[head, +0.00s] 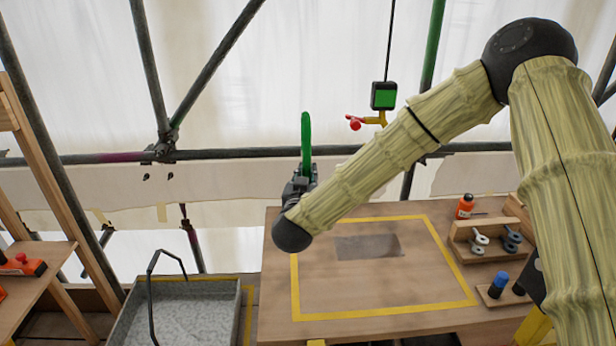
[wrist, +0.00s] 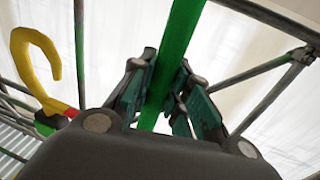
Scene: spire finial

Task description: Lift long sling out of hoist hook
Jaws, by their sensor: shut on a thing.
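The green long sling (head: 306,140) stands up as a narrow loop above my gripper (head: 302,183) in the head view. In the wrist view the sling (wrist: 180,45) runs as a green band between the two fingers of my gripper (wrist: 162,95), which is shut on it. The yellow hoist hook (head: 376,120) hangs right of the sling, below a black and green block (head: 384,96), with a red part at its left. In the wrist view the hook (wrist: 33,65) is at the left, apart from the sling, and its visible curve is empty. The sling's lower part is hidden.
A wooden table (head: 430,290) with a yellow taped outline lies below my arm. A rack of shackles (head: 485,240) and an orange bottle (head: 465,206) stand at its right. A grey tray (head: 185,315) with a black handle is at lower left. Scaffold tubes (head: 240,155) cross behind.

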